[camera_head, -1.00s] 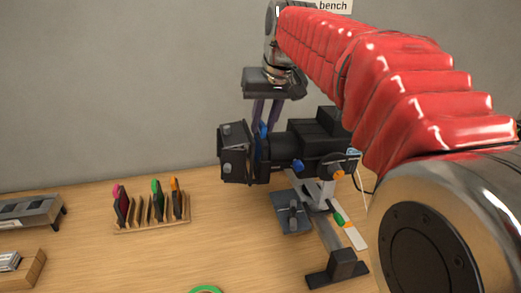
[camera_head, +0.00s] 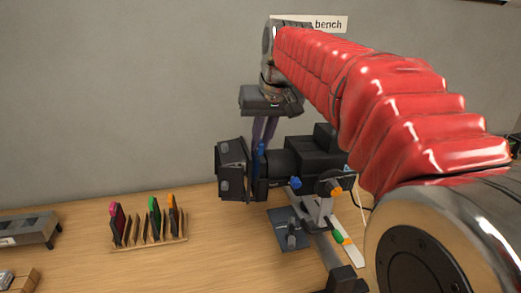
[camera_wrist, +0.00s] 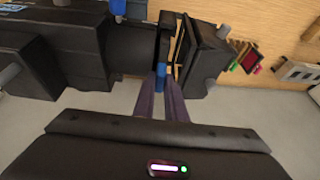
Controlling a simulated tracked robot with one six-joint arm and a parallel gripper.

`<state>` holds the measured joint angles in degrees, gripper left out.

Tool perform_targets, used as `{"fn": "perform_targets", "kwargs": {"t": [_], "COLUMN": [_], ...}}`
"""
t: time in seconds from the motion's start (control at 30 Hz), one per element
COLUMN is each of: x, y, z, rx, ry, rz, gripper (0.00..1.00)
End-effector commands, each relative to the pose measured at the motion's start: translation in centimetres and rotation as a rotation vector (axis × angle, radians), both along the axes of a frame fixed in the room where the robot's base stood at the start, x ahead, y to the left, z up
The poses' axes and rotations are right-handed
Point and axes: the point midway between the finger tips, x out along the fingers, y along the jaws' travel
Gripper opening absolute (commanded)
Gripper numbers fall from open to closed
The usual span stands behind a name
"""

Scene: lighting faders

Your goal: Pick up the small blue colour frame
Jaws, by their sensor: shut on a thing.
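The small blue colour frame shows as a blue tab (camera_head: 260,149) in the narrow slot at the front of the black lamp (camera_head: 292,162). The tab also shows in the wrist view (camera_wrist: 160,76). The rest of the frame is hidden inside the slot. My gripper (camera_head: 262,142) reaches down from above with its purple fingers shut on the tab. In the wrist view the fingers (camera_wrist: 161,92) close on either side of it.
A wooden rack (camera_head: 150,245) with pink, green and orange-tabbed frames stands left of the lamp. A grey metal box (camera_head: 28,230) lies further left. The lamp stands on a post with coloured knobs. The bench between rack and lamp is clear.

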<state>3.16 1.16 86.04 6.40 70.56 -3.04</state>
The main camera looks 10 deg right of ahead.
Motion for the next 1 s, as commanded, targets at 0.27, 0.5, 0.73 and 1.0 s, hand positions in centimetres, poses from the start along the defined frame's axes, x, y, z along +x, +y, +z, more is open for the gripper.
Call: {"fn": "perform_targets", "kwargs": {"t": [0.27, 0.5, 0.73, 1.0], "x": [0.1, 0.1, 0.1, 0.1], "y": [-0.2, -0.6, -0.9, -1.0], "z": [2.4, 6.4, 9.2, 10.9], "rx": [0.0, 0.0, 0.0, 0.0], "ry": [-0.003, -0.003, -0.002, -0.001], "rz": [-0.001, -0.001, -0.001, -0.001], "gripper": [0.0, 0.0, 0.0, 0.0]}}
